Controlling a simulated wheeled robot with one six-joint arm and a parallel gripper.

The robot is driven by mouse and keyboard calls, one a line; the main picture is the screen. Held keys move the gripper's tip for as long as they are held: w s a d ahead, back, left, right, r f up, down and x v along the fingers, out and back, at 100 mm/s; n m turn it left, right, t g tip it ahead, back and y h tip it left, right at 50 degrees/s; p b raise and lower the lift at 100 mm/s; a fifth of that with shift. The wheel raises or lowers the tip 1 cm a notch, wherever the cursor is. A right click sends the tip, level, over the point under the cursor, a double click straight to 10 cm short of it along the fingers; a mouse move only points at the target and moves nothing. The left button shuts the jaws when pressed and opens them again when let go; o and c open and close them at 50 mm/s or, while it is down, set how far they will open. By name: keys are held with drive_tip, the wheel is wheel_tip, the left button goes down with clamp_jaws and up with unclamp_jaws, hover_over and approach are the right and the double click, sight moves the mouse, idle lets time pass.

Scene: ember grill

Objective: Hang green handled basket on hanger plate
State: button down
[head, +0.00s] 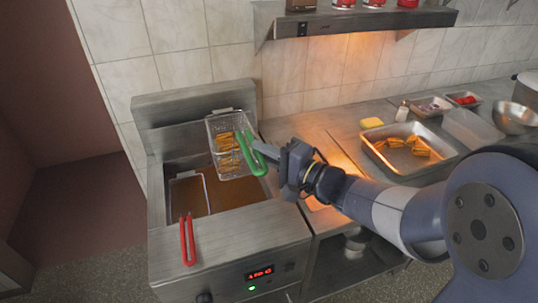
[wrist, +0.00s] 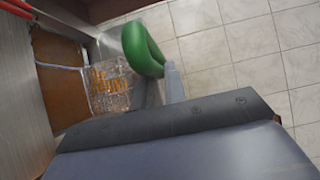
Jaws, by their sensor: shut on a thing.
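The green handled basket (head: 217,124) is a wire basket with golden fried pieces in it, held above the right part of the fryer. Its green handle (head: 251,154) points toward the lower right, into my gripper (head: 263,153), which is shut on it. In the wrist view the green handle (wrist: 142,50) is large and near, and the wire basket (wrist: 112,88) lies beyond it over the oil. The hanger plate (head: 190,104) appears to be the upright metal back of the fryer, behind the basket. Whether the basket touches it cannot be told.
A second basket with a red handle (head: 187,240) sits in the left of the fryer (head: 225,235). A metal shelf (head: 365,20) with red-topped containers hangs above. A tray (head: 410,149) with food, small trays and a bowl (head: 511,117) stand on the right counter.

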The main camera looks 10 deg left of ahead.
drive_tip(key=shift+w+a+f+b, duration=0.45)
drive_tip(key=shift+w+a+f, duration=0.05)
drive_tip(key=shift+w+f, duration=0.3)
drive_tip(key=shift+w+a+f+b, duration=0.45)
drive_tip(key=shift+w+f, duration=0.2)
drive_tip(key=shift+f, duration=0.1)
drive_tip(key=shift+f+b, duration=0.35)
drive_tip(key=shift+f, duration=0.3)
drive_tip(key=c, duration=1.4)
unclamp_jaws()
drive_tip(key=shift+o, duration=0.2)
drive_tip(key=shift+d+f, duration=0.1)
drive_tip(key=v, duration=1)
drive_tip(key=shift+s+d+b, duration=0.2)
drive_tip(key=shift+d+b, duration=0.1)
drive_tip(key=shift+b, duration=0.15)
